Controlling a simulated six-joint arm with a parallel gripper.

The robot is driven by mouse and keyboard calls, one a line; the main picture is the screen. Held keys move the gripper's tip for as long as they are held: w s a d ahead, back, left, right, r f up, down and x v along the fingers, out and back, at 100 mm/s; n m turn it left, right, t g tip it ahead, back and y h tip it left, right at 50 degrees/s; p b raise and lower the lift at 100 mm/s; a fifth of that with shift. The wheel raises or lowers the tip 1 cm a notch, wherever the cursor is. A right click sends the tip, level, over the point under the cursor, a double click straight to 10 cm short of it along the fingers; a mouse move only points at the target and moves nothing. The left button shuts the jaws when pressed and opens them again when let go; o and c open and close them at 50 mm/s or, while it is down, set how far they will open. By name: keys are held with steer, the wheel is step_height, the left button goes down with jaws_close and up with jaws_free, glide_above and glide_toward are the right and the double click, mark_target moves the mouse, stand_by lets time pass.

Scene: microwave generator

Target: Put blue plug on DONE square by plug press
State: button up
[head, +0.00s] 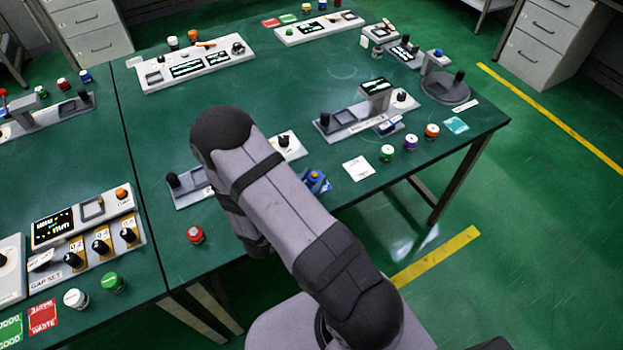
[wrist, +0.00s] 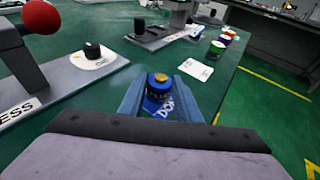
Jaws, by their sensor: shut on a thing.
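The blue plug (wrist: 157,85), with a gold top, stands upright between the two fingers of my gripper (wrist: 160,98) in the wrist view. My gripper is shut on it. The blue DONE square (wrist: 168,108) shows directly below and around the plug; I cannot tell whether the plug's base touches it. In the head view my gripper (head: 316,181) is at the table's front edge, over the DONE square (head: 326,188). The plug press (wrist: 62,88), with a red ball knob (wrist: 42,20), is left of the plug. My arm hides part of the press (head: 190,188) in the head view.
A white card (head: 359,168) lies right of the DONE square, followed by green (head: 387,153), purple (head: 410,142) and orange (head: 432,132) plugs. Another station (head: 350,125) stands behind. A red plug (head: 195,235) is at the front left. The table's front edge is close.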

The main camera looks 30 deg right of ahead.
steer(key=shift+f, duration=0.15)
steer(key=o, duration=1.2)
steer(key=shift+o, duration=0.2)
steer(key=shift+r, duration=0.25)
steer(key=shift+s+a, duration=0.15)
steer(key=shift+a, duration=0.1)
steer(key=b+v, duration=0.2)
steer(key=v, duration=0.9)
steer(key=shift+s+a+r, duration=0.1)
steer(key=shift+s+r, duration=0.05)
